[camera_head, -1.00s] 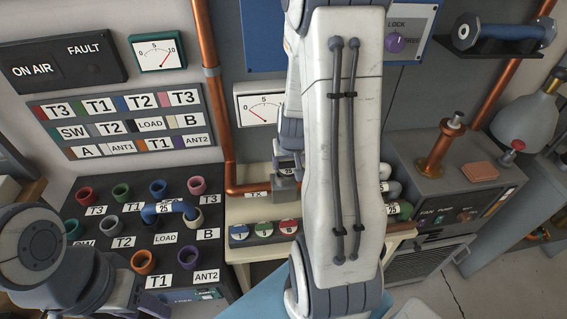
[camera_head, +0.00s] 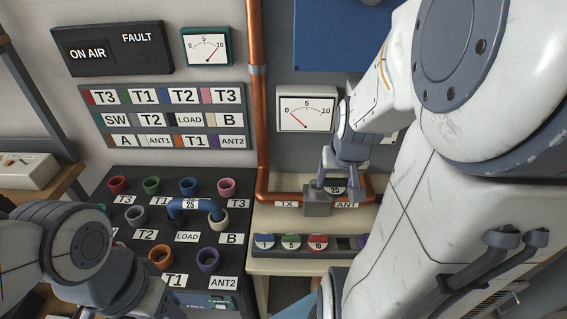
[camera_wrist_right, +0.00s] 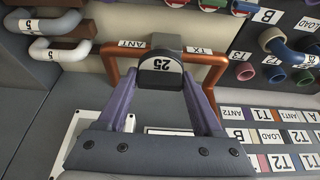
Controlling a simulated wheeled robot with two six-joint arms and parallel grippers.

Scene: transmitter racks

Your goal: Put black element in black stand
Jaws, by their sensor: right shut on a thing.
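The black element (camera_head: 336,190), marked 25, is between the fingers of my right gripper (camera_head: 336,184) beside the copper pipe. In the right wrist view the black element (camera_wrist_right: 160,72) sits between the two purple fingers of the shut right gripper (camera_wrist_right: 160,84). The dark stand (camera_head: 316,204) sits on the pipe between the TX and ANT labels. In the wrist view the stand (camera_wrist_right: 167,42) is just behind the element; I cannot tell whether they touch. My left arm is at the lower left; its fingers are not clearly visible.
A row with blue, green and red numbered elements (camera_head: 291,242) lies in front of the pipe. The black patch panel (camera_head: 130,215) with coloured sockets and a blue connector (camera_head: 190,205) is at the left. A gauge (camera_head: 306,109) hangs above the pipe.

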